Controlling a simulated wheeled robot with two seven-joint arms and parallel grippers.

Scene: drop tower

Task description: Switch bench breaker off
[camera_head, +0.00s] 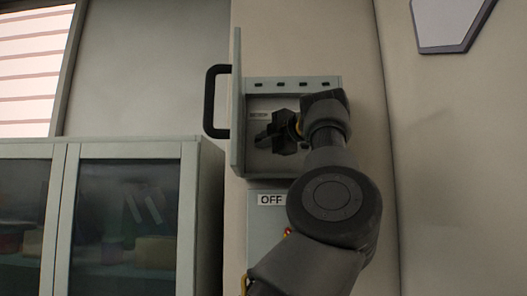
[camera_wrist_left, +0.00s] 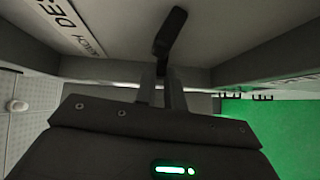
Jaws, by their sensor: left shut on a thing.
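The breaker box (camera_head: 290,84) is mounted on the wall with its door (camera_head: 237,110) swung open to the left. A black door handle (camera_head: 213,102) sticks out from the door. My left gripper (camera_head: 264,139) reaches inside the open box, shut on the black breaker lever. The lever (camera_wrist_left: 171,33) shows beyond the fingertips (camera_wrist_left: 163,76) in the left wrist view, slanting against the back panel. In the head view my gripper and wrist hide most of the lever. A small label (camera_head: 259,114) sits above it. My right gripper is in neither view.
Below the box is a grey panel with an "OFF" sign (camera_head: 271,199), partly behind my arm. A glass-door cabinet (camera_head: 188,190) stands at the left. The open door and box walls closely surround my gripper.

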